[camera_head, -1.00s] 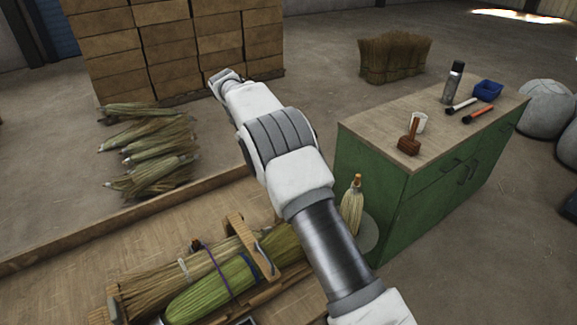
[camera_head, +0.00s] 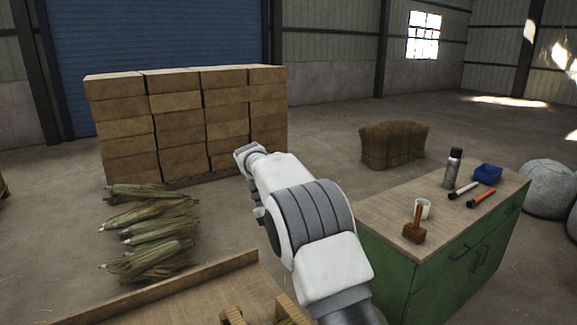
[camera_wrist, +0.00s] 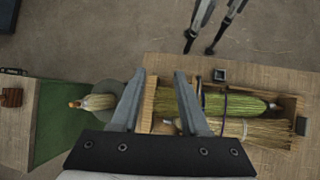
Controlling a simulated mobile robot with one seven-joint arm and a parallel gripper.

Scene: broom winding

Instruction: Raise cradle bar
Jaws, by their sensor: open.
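In the wrist view my gripper (camera_wrist: 160,78) is open, its two grey fingers spread and empty. It appears above the left end of a wooden cradle (camera_wrist: 149,102), with an end board showing between the fingers. The cradle holds a green broom bundle (camera_wrist: 245,105) and a straw-coloured bundle (camera_wrist: 250,128) side by side. A dark band crosses the bundles just right of the right finger. I cannot clearly make out the cradle bar. In the head view only a wooden corner of the cradle (camera_head: 234,315) shows at the bottom edge, and my gripper is hidden.
Broom bundles (camera_head: 150,235) lie on the floor at left before stacked boxes (camera_head: 185,120). Open floor lies between.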

